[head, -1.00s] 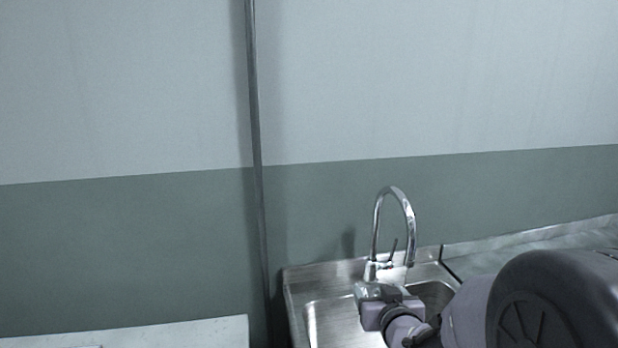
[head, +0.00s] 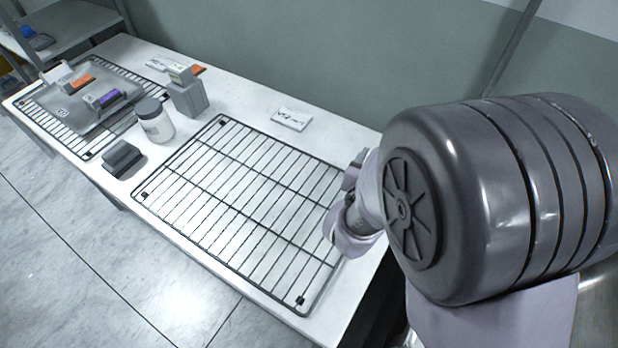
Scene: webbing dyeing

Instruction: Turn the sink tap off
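The sink tap is not in view now. A sliver of shiny grey metal (head: 600,305) shows at the lower right edge, behind my arm; I cannot tell for sure that it is the sink. My arm fills the right side of the picture, with its wrist links reaching over the right end of the table. My gripper's fingers cannot be made out; they are hidden behind or beyond my arm.
A white table (head: 230,95) runs along the wall. Floor is clear in front.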

